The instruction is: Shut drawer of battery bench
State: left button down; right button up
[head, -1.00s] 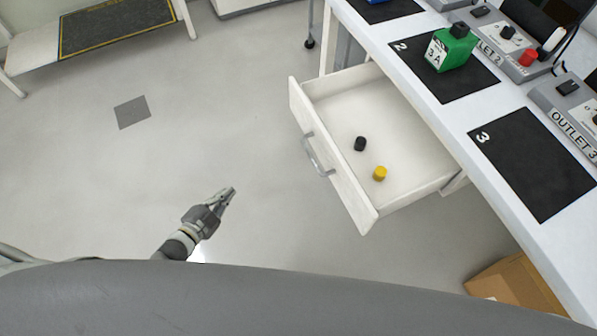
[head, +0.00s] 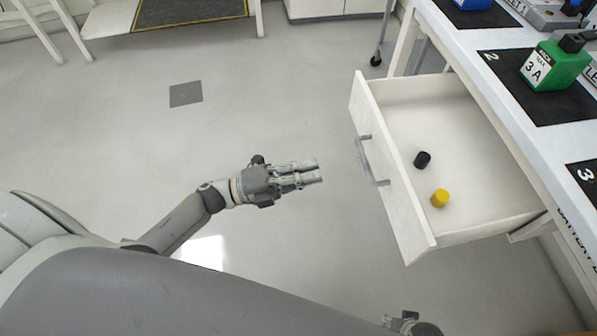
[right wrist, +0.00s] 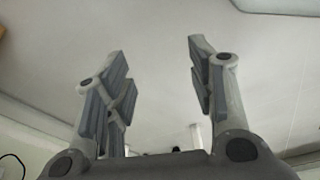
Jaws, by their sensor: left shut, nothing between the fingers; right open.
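The white drawer (head: 402,190) of the battery bench (head: 480,42) stands pulled out, with a grey bar handle (head: 369,160) on its front. A black cap (head: 422,159) and a yellow cap (head: 440,198) lie inside it. My left gripper (head: 318,172) is shut and empty, to the left of the handle and apart from it, its fingers pointing toward the drawer front. My right gripper (right wrist: 160,70) is open and empty in the right wrist view; part of the right arm shows at the bottom edge of the head view.
A green battery (head: 555,65) stands on the black mat (head: 520,95) marked 2 on the bench top. A cart leg with a caster (head: 376,60) stands behind the drawer. The floor left of the drawer is clear, with a grey square (head: 186,94) on it.

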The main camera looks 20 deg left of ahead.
aim_at(441, 158)
pick_arm(q)
jog(key=x, duration=0.9)
pick_arm(e)
jog(key=shift+s+d+f, duration=0.1)
jog(key=shift+s+f, duration=0.25)
jog(key=shift+f, duration=0.4)
pick_arm(q)
jog(key=shift+w+f, duration=0.1)
